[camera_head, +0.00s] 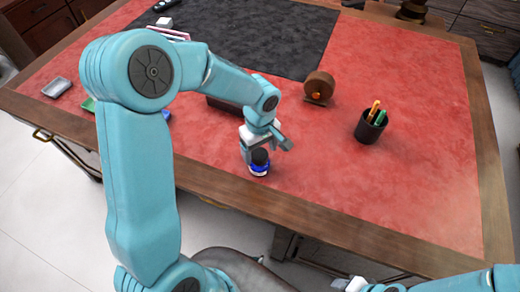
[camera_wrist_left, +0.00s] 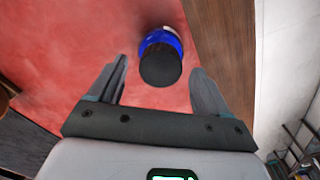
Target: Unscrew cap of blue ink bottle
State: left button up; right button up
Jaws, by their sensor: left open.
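The blue ink bottle (camera_head: 259,168) stands upright on the red desk top near its front edge. Its black cap (camera_head: 260,156) is on top of it. My left gripper (camera_head: 268,147) is just above and behind the bottle in the head view. In the left wrist view, the black cap (camera_wrist_left: 161,68) and the blue bottle (camera_wrist_left: 160,42) lie ahead, between the lines of the two open fingers of my left gripper (camera_wrist_left: 158,85). The fingers hold nothing. I cannot tell whether a finger touches the cap. My right arm shows only at the bottom right; its fingers are not clear.
A black pen cup (camera_head: 371,127) with pens stands to the right. A brown round tape dispenser (camera_head: 319,87) stands behind it. A dark mat (camera_head: 255,40) covers the back. The wooden desk edge (camera_head: 290,211) runs close in front of the bottle. The right front desk top is clear.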

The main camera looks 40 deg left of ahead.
pick_arm(q)
jog(key=shift+s+f, duration=0.15)
jog(key=shift+f, duration=0.35)
jog(key=c, duration=1)
jog(key=shift+c, duration=0.2)
jog(key=shift+f, duration=0.1)
